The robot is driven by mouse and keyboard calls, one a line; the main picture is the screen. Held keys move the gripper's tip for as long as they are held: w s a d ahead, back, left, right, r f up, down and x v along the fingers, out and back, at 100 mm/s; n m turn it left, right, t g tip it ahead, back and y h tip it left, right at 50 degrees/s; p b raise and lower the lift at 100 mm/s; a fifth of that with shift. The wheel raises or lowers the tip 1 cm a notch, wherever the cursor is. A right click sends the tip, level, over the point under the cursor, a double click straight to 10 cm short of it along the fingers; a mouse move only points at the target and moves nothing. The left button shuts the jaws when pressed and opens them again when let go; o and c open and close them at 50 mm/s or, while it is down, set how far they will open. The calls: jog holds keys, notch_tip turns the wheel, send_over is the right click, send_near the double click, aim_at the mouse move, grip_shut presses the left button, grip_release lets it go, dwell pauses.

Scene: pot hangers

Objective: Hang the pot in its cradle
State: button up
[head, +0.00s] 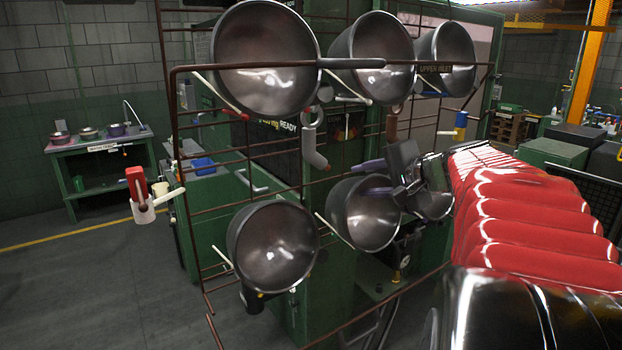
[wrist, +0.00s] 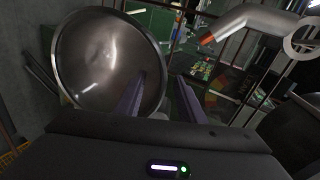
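A metal pot (head: 358,228) sits in the middle of the rack's lower row, its open mouth facing out. My gripper (head: 369,178) is at its upper rim, with two purple fingers apart, one above the other. In the wrist view, a pot (wrist: 100,58) fills the left. The left finger overlaps its inside and the right finger is past its rim; the fingers (wrist: 160,80) appear to straddle the rim without closing on it. White pegs (head: 334,230) project from the rack around the pots. I cannot tell which pegs form the task's cradle.
The wire rack (head: 212,210) also holds a lower left pot (head: 272,250), a partly hidden lower right pot (head: 437,206) and three upper pots (head: 265,58). A grey hooked handle (head: 314,145) hangs close above, also in the wrist view (wrist: 260,18). Floor at left is clear.

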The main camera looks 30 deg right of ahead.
jog(key=shift+s, duration=0.1)
jog(key=v, duration=1.3)
jog(key=shift+s+r, duration=0.2)
jog(key=shift+s, duration=0.05)
jog(key=shift+s, duration=0.15)
jog(key=shift+s+f, duration=0.2)
jog(key=shift+s, duration=0.25)
jog(key=s, duration=0.9)
jog(key=shift+s+d, duration=0.15)
jog(key=shift+s, duration=0.15)
dwell(0.4)
